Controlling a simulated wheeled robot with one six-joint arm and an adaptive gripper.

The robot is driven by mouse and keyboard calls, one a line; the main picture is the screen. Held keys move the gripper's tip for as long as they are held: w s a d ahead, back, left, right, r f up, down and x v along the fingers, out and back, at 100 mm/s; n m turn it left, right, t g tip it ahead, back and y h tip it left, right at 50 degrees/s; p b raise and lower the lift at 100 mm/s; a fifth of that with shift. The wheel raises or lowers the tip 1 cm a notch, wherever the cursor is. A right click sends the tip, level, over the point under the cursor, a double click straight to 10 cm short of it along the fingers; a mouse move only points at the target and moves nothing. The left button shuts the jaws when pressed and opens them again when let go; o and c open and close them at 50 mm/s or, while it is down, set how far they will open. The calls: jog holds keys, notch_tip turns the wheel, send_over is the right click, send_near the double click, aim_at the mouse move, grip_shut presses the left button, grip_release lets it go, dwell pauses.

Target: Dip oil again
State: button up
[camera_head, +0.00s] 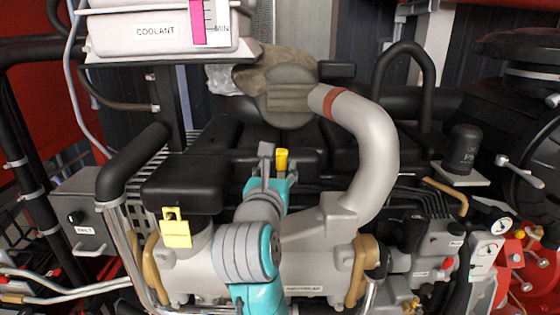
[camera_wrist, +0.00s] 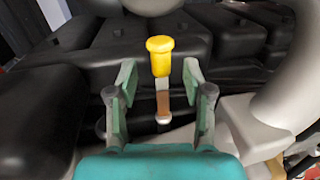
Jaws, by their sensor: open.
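The yellow-handled dipstick (camera_wrist: 160,56) stands upright near the middle of the wrist view. A brownish length shows below its handle, above a pale round tube end (camera_wrist: 163,118). My gripper (camera_wrist: 159,78) is open, with one finger on each side of the dipstick and a visible gap on both sides. In the head view the yellow handle (camera_head: 281,157) shows just beyond my gripper (camera_head: 272,178), in front of the black engine cover. My gripper and wrist hide the lower part of the dipstick there. How deep it sits in the tube cannot be told.
A thick grey pipe (camera_head: 372,150) with a red band curves close on the right. Black engine covers (camera_head: 225,140) lie behind. A yellow padlock-shaped tag (camera_head: 176,228) is at left, and a coolant tank (camera_head: 160,32) at upper left. Room around the dipstick is tight.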

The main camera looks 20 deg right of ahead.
jog(key=v, duration=0.6)
jog(key=shift+s, duration=0.35)
jog(key=shift+a, duration=0.1)
jog(key=s+d+f+n+h, duration=0.7)
jog(key=s+d+f+h, duration=0.2)
jog(key=s+d+f, duration=0.55)
jog(key=s+a+f+n+y, duration=0.3)
jog(key=s+f+n+y, duration=0.2)
jog(key=s+f+n, duration=0.2)
jog(key=s+a+f+n+y, duration=0.3)
jog(key=s+f+n+y, duration=0.3)
jog(key=s+n, duration=0.6)
jog(key=s+a+f+n+g+y, duration=0.1)
jog(key=s+a+f+n+y, duration=0.2)
jog(key=n, duration=1.2)
jog(key=s+f+y, duration=0.3)
jog(key=s+f, duration=0.2)
jog(key=s, duration=0.1)
jog(key=shift+s, duration=0.3)
jog(key=shift+a, duration=0.1)
